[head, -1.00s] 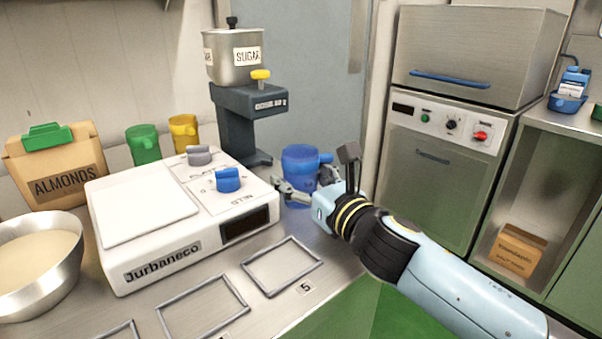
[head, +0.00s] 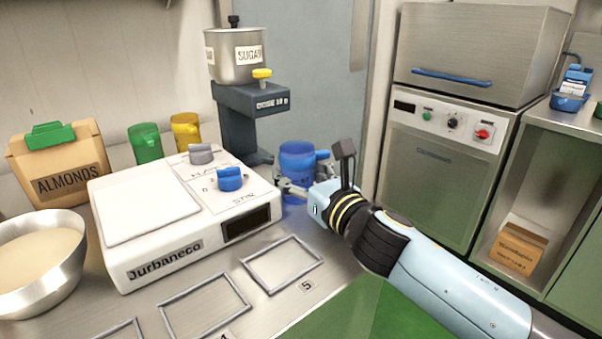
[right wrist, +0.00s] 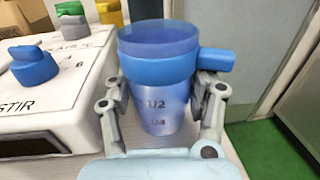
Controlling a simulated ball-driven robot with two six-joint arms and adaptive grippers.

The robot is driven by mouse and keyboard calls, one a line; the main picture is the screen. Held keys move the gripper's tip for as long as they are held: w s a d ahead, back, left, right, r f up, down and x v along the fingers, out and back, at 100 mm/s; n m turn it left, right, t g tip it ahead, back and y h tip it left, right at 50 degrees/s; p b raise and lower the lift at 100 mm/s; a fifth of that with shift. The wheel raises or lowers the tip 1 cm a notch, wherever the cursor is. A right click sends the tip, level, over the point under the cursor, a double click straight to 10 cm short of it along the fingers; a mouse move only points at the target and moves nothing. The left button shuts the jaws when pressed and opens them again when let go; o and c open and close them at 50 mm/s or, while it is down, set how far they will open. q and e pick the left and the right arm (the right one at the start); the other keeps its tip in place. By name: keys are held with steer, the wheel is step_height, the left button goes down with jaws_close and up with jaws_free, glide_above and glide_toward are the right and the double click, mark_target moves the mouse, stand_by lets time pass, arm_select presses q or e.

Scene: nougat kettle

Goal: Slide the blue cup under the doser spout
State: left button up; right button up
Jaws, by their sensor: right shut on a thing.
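The blue cup (head: 297,160) stands upright on the steel counter, to the right of the doser's foot. It also shows in the right wrist view (right wrist: 158,95), with its handle to the right and marks on its wall. My right gripper (head: 292,190) is shut on the cup, with one finger on each side in the right wrist view (right wrist: 160,105). The doser (head: 250,97) is a dark stand with a steel sugar hopper (head: 234,58) and a yellow knob (head: 262,73). Its spout cannot be made out under the head. My left gripper is not in view.
A white scale-like machine (head: 160,255) with blue and grey knobs stands left of the cup. Green (head: 146,145) and yellow (head: 186,133) cups stand behind it. Metal frames (head: 282,265) lie on the counter in front. A steel bowl (head: 40,290) is at the far left.

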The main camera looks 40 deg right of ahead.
steer(key=shift+w+a+r+p, duration=0.15)
steer(key=shift+w+p, duration=0.3)
steer(key=shift+w, duration=1.45)
steer(key=shift+w, duration=0.15)
steer(key=shift+w+a, duration=0.1)
steer(key=shift+w, duration=0.9)
steer(key=shift+w+a, duration=0.1)
steer(key=shift+w, duration=1.25)
steer(key=shift+w, duration=0.15)
steer(key=shift+w+a, duration=0.1)
steer(key=shift+w, duration=1.15)
